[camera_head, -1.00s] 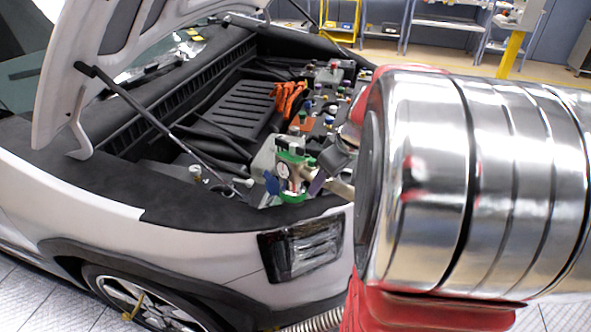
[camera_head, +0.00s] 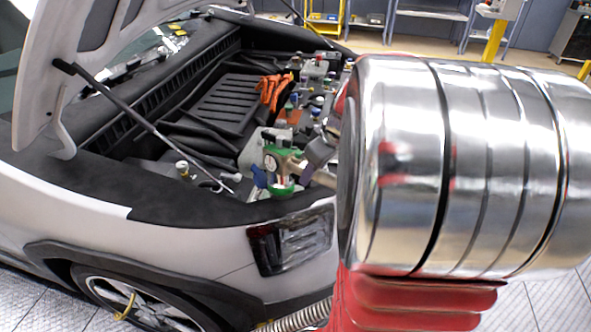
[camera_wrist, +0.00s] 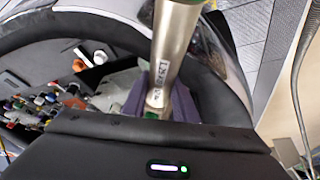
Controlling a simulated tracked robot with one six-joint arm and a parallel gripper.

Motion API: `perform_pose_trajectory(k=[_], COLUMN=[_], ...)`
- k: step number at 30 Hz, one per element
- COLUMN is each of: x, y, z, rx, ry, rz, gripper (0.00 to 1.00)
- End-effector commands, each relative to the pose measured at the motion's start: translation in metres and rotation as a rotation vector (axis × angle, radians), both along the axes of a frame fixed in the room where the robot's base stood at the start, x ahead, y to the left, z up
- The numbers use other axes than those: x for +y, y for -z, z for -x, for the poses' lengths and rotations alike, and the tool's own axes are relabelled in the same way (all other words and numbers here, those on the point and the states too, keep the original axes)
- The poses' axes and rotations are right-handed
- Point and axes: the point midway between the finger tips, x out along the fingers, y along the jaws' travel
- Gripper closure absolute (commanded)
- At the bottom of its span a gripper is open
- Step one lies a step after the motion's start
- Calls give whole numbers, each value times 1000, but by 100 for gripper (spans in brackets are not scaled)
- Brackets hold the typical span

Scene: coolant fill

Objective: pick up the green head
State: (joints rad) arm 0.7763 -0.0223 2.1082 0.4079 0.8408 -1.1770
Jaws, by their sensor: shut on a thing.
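The green head (camera_head: 272,163) shows in the head view above the front edge of the open engine bay, with a round gauge, green parts and a blue part. A metal neck runs from it to my gripper (camera_head: 313,168). In the wrist view the silver neck (camera_wrist: 172,48), with lettering and a green mark at its lower end, lies between the dark purple fingers of my gripper (camera_wrist: 158,102). The fingers are shut on it. The green head's far end is out of the wrist view. I cannot tell whether it touches anything below.
Several small coloured caps and fittings (camera_head: 318,75) crowd the bay behind the head. Orange cables (camera_head: 272,90) lie beside them. The raised hood (camera_head: 70,75) and its prop rod (camera_head: 130,112) stand at left. The headlight (camera_head: 292,240) is below. Shelves (camera_head: 434,22) stand far back.

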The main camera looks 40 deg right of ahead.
Motion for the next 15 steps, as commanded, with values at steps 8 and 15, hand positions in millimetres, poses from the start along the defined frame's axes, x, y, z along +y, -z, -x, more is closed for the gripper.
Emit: perform_pose_trajectory(k=[8,15], x=[0,0], y=[0,0], z=[0,0], rx=[0,0], ry=[0,1], rz=[0,0], gripper=[100,100])
